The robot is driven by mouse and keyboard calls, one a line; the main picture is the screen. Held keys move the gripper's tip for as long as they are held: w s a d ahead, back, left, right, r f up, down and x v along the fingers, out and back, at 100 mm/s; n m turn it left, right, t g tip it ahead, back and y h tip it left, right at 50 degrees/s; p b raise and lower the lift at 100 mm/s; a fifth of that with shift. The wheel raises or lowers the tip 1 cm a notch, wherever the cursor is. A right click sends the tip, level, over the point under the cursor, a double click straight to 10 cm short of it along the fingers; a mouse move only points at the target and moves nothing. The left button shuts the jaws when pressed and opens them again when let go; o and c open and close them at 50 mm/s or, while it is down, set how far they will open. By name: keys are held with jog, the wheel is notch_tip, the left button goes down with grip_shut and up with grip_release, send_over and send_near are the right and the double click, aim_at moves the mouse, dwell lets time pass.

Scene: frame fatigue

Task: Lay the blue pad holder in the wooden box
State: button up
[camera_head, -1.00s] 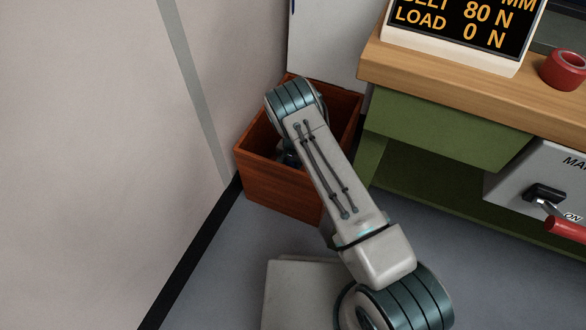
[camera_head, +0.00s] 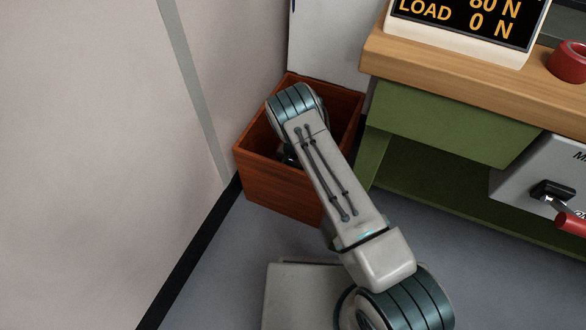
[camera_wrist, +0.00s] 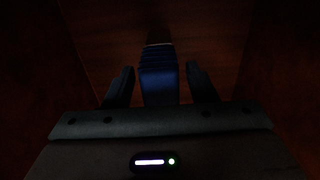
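The wooden box (camera_head: 279,190) is reddish brown and open at the top. It stands on the floor between the wall and the workbench, and my arm reaches down into it. My gripper (camera_wrist: 161,76) shows in the wrist view inside the dark box, its two fingers apart. The blue pad holder (camera_wrist: 158,84), ribbed near its far end, lies between the fingers. A narrow dark gap shows on each side of it, so the fingers do not appear to press on it. Whether it rests on the box floor is too dark to tell. In the head view my arm hides the gripper and holder.
The workbench (camera_head: 440,75) stands right of the box, with a display (camera_head: 465,25) and a red roll (camera_head: 570,62) on top. A grey switch box (camera_head: 525,185) with a red handle is on its front. The pale wall (camera_head: 90,150) is close on the left.

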jog(key=shift+r, duration=0.15)
notch_tip(320, 180, up, 13)
jog(key=p, duration=0.5)
dwell(1.4)
